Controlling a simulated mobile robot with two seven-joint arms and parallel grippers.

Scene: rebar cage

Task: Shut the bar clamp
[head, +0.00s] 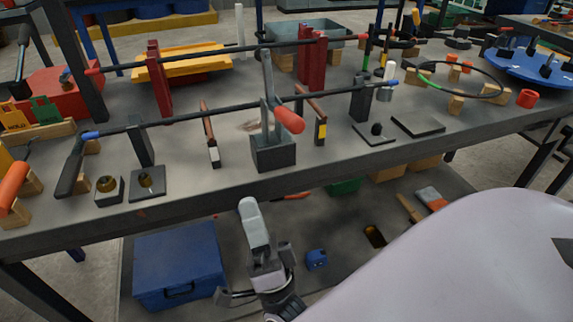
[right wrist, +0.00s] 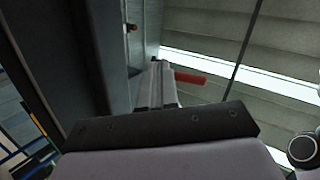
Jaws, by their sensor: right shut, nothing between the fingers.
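The bar clamp (head: 273,151) stands near the front edge of the grey workbench, in the middle of the head view. It has a dark block base, a tall grey upright arm and a red-gripped handle (head: 289,120) that sticks out toward me. A dark bar with blue ends (head: 215,108) runs across at the clamp. My right gripper (head: 249,204) is shut and empty, in front of and below the bench edge, pointing up, apart from the clamp. In the right wrist view the red handle (right wrist: 190,78) shows beyond the fingers. My left gripper is not in view.
Dark posts (head: 141,143) and upright hammer-like tools (head: 211,140) stand on both sides of the clamp. Another bar with red ends (head: 220,52) crosses behind. A blue box (head: 180,265) sits on the lower shelf. The bench front beside the clamp has some free room.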

